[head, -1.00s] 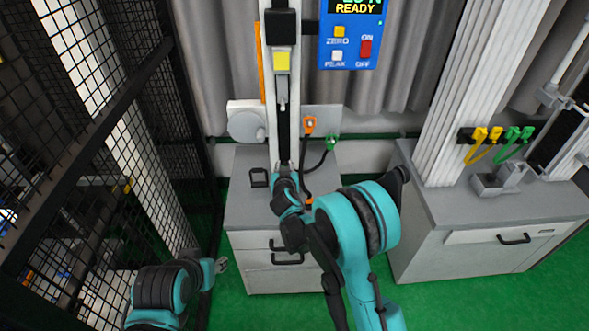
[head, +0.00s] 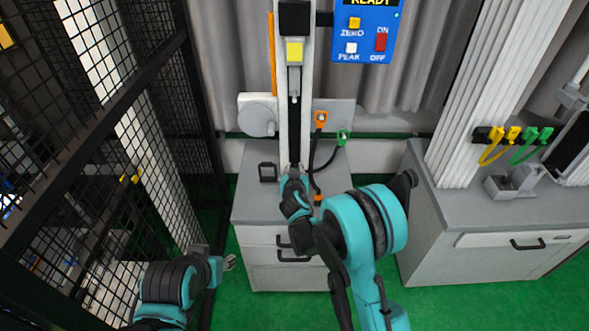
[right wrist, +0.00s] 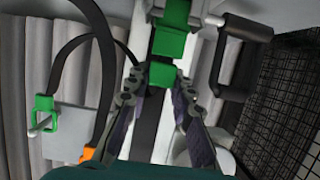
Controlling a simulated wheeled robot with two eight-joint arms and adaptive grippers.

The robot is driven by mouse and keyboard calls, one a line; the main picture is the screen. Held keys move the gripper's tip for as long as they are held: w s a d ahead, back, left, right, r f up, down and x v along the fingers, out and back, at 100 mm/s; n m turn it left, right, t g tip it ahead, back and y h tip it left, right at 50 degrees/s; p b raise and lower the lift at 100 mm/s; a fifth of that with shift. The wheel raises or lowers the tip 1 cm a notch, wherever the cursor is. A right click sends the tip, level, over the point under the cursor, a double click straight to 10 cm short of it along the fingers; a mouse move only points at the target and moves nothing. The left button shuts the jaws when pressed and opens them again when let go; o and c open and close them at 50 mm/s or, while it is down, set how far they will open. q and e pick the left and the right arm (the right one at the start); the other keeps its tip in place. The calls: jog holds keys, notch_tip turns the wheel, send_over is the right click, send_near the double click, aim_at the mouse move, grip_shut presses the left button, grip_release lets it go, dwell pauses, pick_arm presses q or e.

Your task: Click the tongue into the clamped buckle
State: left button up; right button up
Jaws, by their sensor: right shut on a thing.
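My right gripper (right wrist: 158,88) is shut on a small green block (right wrist: 161,75), which I take for the tongue; a dark strap runs below it between the fingers. Directly beyond it in the right wrist view is a green buckle-like part (right wrist: 167,45), at the pale column. Whether the two green parts touch or are engaged I cannot tell. In the head view my right gripper (head: 295,180) is at the column's foot, and my own arm hides what it holds. My left gripper (head: 230,262) is low at the left, away from the bench; its jaws are too small to read.
A green-framed end (right wrist: 46,114) hangs on a peg at a grey plate, with an orange end (head: 320,118) beside it in the head view. A black bracket (head: 267,172) stands on the bench (head: 250,205). A mesh cage (head: 150,150) bounds the left.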

jog(key=shift+f, duration=0.2)
jog(key=o, duration=0.9)
jog(key=shift+c, duration=0.2)
jog(key=shift+s, duration=0.1)
jog(key=v, duration=1.1)
jog(key=shift+s+r, duration=0.15)
jog(key=shift+s, duration=0.25)
